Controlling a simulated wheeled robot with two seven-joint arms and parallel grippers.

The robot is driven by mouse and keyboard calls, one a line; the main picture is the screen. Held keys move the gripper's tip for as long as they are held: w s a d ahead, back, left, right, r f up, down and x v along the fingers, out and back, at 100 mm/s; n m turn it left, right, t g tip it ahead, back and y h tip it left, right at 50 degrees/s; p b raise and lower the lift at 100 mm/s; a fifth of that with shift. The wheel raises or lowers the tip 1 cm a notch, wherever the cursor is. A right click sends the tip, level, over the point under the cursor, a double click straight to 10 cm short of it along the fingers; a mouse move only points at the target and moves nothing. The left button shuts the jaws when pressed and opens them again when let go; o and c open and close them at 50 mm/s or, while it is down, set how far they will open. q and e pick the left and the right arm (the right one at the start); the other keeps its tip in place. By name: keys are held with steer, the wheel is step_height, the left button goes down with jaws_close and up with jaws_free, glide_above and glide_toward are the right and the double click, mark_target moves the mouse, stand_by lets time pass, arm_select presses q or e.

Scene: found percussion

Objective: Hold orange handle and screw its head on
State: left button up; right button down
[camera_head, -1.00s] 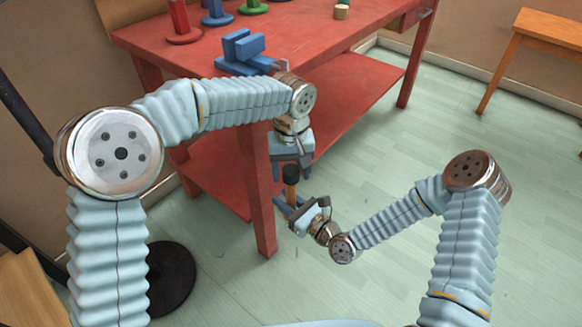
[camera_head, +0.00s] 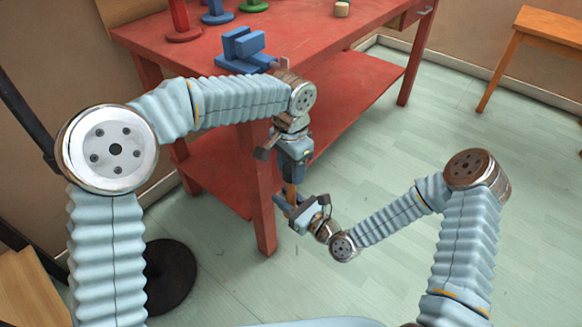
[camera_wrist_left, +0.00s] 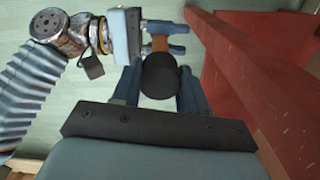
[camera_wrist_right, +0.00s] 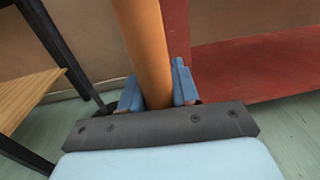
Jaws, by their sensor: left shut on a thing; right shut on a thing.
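The orange handle (camera_head: 289,191) stands about upright between my grippers, beside the red bench's front leg. It fills the middle of the right wrist view (camera_wrist_right: 147,45). My right gripper (camera_head: 291,205) comes in from the side and is shut on the handle. The dark round head (camera_wrist_left: 160,76) sits between the fingers of my left gripper (camera_wrist_left: 160,88), which points down from above and is shut on it. In the left wrist view the head lines up with the handle's end; I cannot tell how far it is threaded. In the head view the left gripper hides the head.
The red workbench (camera_head: 300,50) stands just behind my grippers, with its front leg (camera_head: 262,215) close by. A wooden table (camera_head: 550,25) stands far right. Floor at right is clear.

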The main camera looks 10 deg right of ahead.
arm_select(q)
steer(key=o, duration=1.2)
steer(key=shift+o, duration=0.2)
steer(key=shift+r, duration=0.1)
step_height(320, 180, up, 12)
